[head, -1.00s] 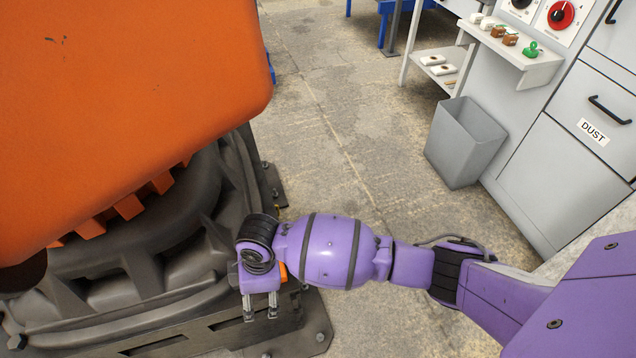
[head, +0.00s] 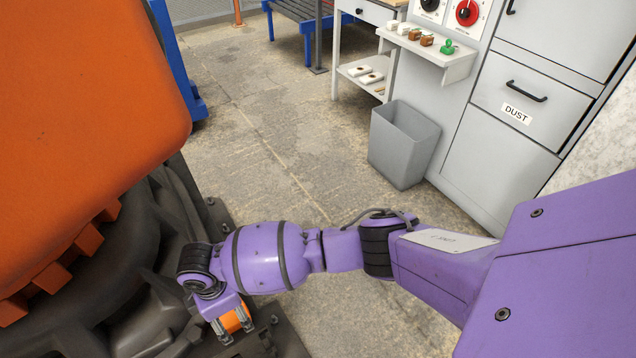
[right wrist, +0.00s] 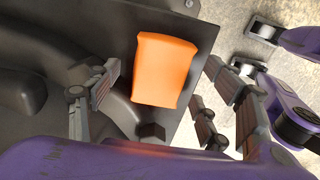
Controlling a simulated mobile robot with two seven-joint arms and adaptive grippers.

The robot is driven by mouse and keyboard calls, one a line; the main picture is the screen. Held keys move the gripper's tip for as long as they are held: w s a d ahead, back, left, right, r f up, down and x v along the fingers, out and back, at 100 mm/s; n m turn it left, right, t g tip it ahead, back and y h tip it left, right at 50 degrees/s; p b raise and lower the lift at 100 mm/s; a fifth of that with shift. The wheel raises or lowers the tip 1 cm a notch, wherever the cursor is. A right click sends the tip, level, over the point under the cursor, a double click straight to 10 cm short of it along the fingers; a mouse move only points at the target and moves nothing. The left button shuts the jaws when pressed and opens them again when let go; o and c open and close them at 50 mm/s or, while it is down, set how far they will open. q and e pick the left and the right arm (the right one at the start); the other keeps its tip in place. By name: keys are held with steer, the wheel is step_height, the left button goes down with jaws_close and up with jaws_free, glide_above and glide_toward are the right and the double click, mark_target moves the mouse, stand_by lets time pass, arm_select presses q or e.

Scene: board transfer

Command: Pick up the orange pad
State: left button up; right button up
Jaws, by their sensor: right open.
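The orange pad (right wrist: 163,72) is a small orange block on the dark base plate. In the head view a bit of it (head: 236,318) shows beside my right gripper (head: 222,328), which partly hides it. In the right wrist view the pad lies ahead of my right gripper (right wrist: 155,90), between and beyond its spread fingers. The fingers are open and I see nothing held between them. My left gripper is not in view.
A large orange machine body (head: 80,110) stands on a dark base (head: 130,270) at the left. A grey bin (head: 402,145) and a grey cabinet (head: 500,150) stand at the right. A shelf (head: 430,62) holds small items. The floor between is clear.

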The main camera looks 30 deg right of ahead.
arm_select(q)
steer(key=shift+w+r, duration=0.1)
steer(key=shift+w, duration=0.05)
arm_select(e)
steer(key=shift+w+r, duration=0.1)
steer(key=shift+w, duration=0.05)
steer(key=shift+c, duration=1.4)
steer(key=shift+a, duration=0.1)
steer(key=c, duration=0.9)
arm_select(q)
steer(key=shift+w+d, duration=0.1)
arm_select(e)
steer(key=shift+o, duration=0.2)
steer(key=shift+r, duration=0.45)
step_height(320, 180, up, 2)
steer(key=shift+r+p, duration=0.25)
steer(key=shift+p, duration=0.15)
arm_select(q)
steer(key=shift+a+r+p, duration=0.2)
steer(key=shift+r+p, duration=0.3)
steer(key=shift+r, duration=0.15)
arm_select(e)
steer(key=s+a+r, duration=0.5)
steer(key=a+r, duration=0.4)
steer(key=a, duration=0.4)
steer(key=shift+r, duration=0.3)
